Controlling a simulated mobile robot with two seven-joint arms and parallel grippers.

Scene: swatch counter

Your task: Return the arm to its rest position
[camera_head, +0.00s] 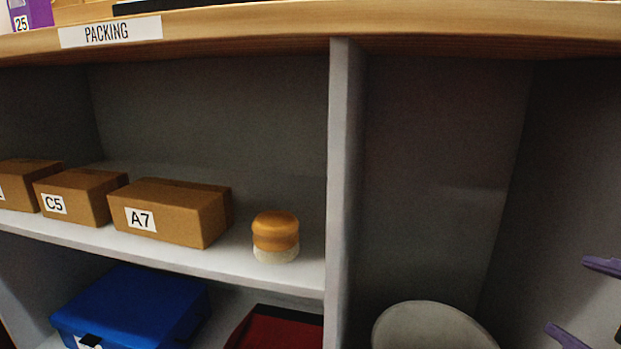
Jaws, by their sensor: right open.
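My right gripper (584,301) shows at the lower right edge of the head view. Its two purple fingertips are apart, with nothing between them. It is in front of the right-hand bay of the grey shelf unit, to the right of a pale round object. The rest of the right arm is out of the picture. My left gripper does not show.
Brown boxes marked C5 (80,194) and A7 (170,212) and an orange-topped jar (276,237) stand on the shelf (200,251). Below are a blue case (140,305) and a red item (280,332). A divider (343,190) separates the pale round object (430,328). A wooden counter (250,30) runs above.

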